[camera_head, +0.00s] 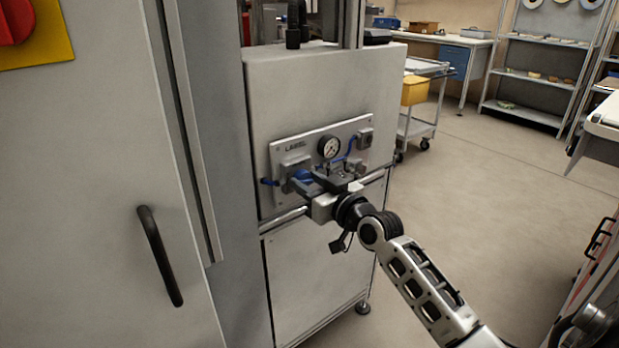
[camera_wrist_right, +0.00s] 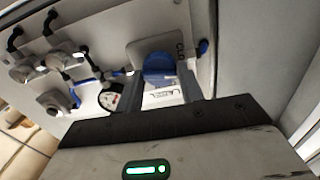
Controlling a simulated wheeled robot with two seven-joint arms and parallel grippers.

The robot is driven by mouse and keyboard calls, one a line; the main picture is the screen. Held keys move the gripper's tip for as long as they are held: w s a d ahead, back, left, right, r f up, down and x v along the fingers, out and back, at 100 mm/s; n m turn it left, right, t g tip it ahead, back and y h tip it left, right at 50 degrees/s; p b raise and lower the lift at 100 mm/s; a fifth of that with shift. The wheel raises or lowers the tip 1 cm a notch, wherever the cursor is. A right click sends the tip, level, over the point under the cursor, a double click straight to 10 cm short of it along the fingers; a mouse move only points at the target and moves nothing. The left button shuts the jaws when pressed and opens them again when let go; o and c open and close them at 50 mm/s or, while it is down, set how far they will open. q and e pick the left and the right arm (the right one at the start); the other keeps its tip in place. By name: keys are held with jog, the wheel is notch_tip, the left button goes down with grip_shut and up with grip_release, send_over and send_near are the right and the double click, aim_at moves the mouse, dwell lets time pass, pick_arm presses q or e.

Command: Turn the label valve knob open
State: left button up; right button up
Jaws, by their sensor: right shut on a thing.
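The metal valve panel marked LABEL (camera_head: 296,146) is on the front of a grey machine housing. Its blue valve knob (camera_head: 302,175) is at the panel's lower left, partly hidden by my right gripper (camera_head: 312,184). In the right wrist view, the blue knob (camera_wrist_right: 160,67) lies between the two fingers of my right gripper (camera_wrist_right: 160,84), which is shut on it. Lettering, partly readable, shows beside the knob in that view. How far the knob is turned is hard to tell. My left gripper is not in view.
A round pressure gauge (camera_head: 329,147) and blue tubing (camera_head: 351,148) are on the panel right of the knob. A metal rail (camera_head: 284,219) runs just below. A cabinet door with a black handle (camera_head: 160,256) stands at left. Open floor (camera_head: 490,215) lies to the right.

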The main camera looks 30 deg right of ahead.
jog(key=shift+r+m+p, duration=0.2)
jog(key=shift+m+p, duration=0.35)
jog(key=shift+m, duration=0.45)
jog(key=m+p, duration=0.1)
jog(key=m, duration=0.1)
jog(key=shift+d+m, duration=0.1)
jog(key=shift+m, duration=0.2)
jog(key=m+p, duration=0.1)
jog(key=m, duration=0.1)
jog(key=shift+f+m, duration=0.1)
jog(key=shift+m, duration=0.3)
jog(key=m+p, duration=0.1)
jog(key=m, duration=0.2)
jog(key=shift+d+m, duration=0.1)
jog(key=shift+m, duration=0.3)
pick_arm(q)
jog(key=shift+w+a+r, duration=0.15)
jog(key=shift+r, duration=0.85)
pick_arm(e)
jog(key=shift+f+m, duration=0.15)
jog(key=shift+m, duration=1.95)
pick_arm(q)
jog(key=shift+p, duration=0.3)
pick_arm(e)
jog(key=o, duration=1)
